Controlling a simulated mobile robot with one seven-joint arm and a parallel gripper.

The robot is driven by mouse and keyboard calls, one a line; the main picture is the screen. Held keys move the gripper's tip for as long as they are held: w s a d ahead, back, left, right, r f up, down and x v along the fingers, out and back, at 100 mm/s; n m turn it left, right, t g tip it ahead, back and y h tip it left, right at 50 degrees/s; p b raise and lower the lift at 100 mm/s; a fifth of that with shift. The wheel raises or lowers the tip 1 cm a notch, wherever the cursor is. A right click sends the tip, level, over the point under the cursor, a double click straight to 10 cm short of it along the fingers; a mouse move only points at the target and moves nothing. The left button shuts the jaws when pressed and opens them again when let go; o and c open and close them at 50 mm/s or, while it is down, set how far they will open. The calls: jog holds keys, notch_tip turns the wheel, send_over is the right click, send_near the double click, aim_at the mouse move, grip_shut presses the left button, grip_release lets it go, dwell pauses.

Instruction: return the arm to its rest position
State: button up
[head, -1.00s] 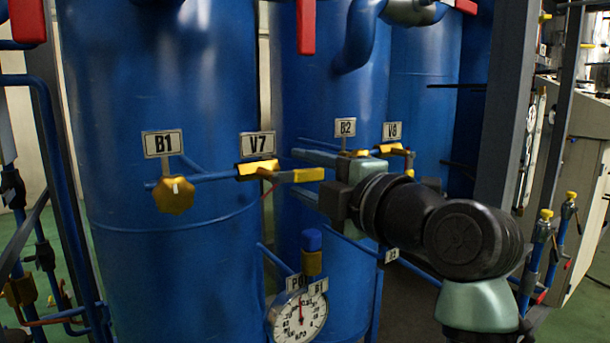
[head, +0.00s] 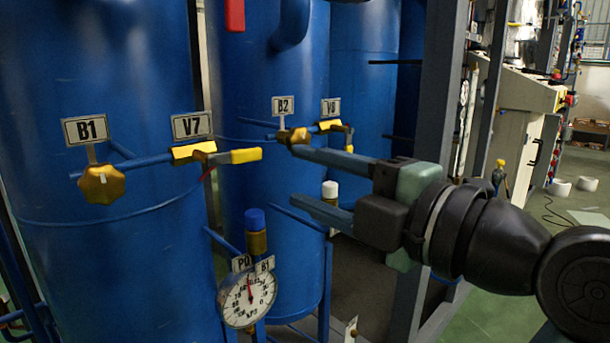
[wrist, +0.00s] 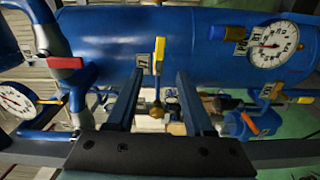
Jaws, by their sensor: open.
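My gripper (head: 298,176) is in the right half of the head view, its two long fingers pointing left and spread apart with nothing between them. The upper fingertip overlaps the yellow B2 knob (head: 299,136) in the picture; I cannot tell the gap in depth. My arm's dark wrist and joint run to the lower right edge. In the wrist view my gripper (wrist: 160,78) is also open and empty. A yellow valve handle (wrist: 159,50) and a small label plate (wrist: 143,62) show just past and between the fingertips, against a blue column.
Blue columns (head: 110,250) fill the left and middle. The B1 knob (head: 101,184), V7 valve handle (head: 245,155), V8 valve (head: 331,125) and round gauge (head: 247,298) stick out in front. A grey post (head: 440,90) stands behind my arm. Green floor is open at the right.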

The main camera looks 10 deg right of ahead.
jog(key=shift+a, duration=0.1)
jog(key=a+r+m+t+h, duration=0.4)
jog(key=a+r+m+t, duration=0.25)
jog(key=m, duration=0.65)
jog(key=s+a+r+m+t+h, duration=0.45)
jog(key=s+r+m, duration=0.25)
jog(key=s+m, duration=0.3)
notch_tip(320, 180, up, 30)
jog(key=d+p, duration=0.1)
jog(key=p, duration=2.9)
jog(key=shift+w+t, duration=0.25)
jog(key=shift+t, duration=0.15)
jog(key=shift+f+h, duration=0.1)
jog(key=shift+h, duration=0.15)
dwell(0.7)
